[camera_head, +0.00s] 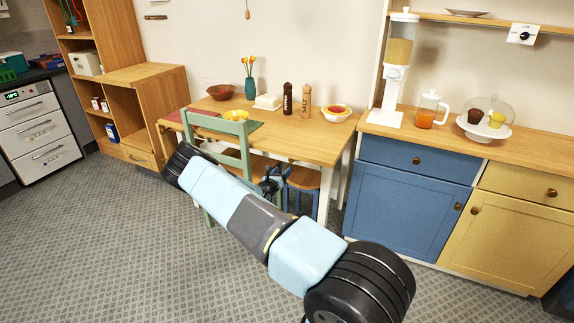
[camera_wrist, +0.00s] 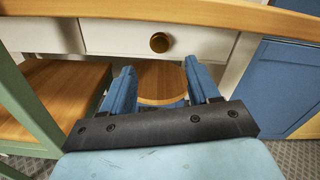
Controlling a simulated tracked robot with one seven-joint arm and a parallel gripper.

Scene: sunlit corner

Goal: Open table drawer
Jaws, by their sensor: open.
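The wooden table (camera_head: 323,137) stands against the wall in the head view, with my arm in front of it. In the wrist view, the white table drawer (camera_wrist: 200,41) is closed under the wooden tabletop (camera_wrist: 230,14). Its round brass knob (camera_wrist: 159,42) sits near the middle of the drawer front. My gripper (camera_wrist: 158,75) is open and empty, its two blue fingers pointing at the drawer just below the knob and apart from it. In the head view my gripper (camera_head: 270,183) is small and dark near the table's front edge, and its jaws are unclear.
A green chair (camera_head: 242,151) stands at the table, left of my gripper; its wooden seat (camera_wrist: 55,95) shows in the wrist view. A round stool (camera_wrist: 160,84) is under the drawer. A blue cabinet (camera_head: 400,200) stands to the right. The floor in front is clear.

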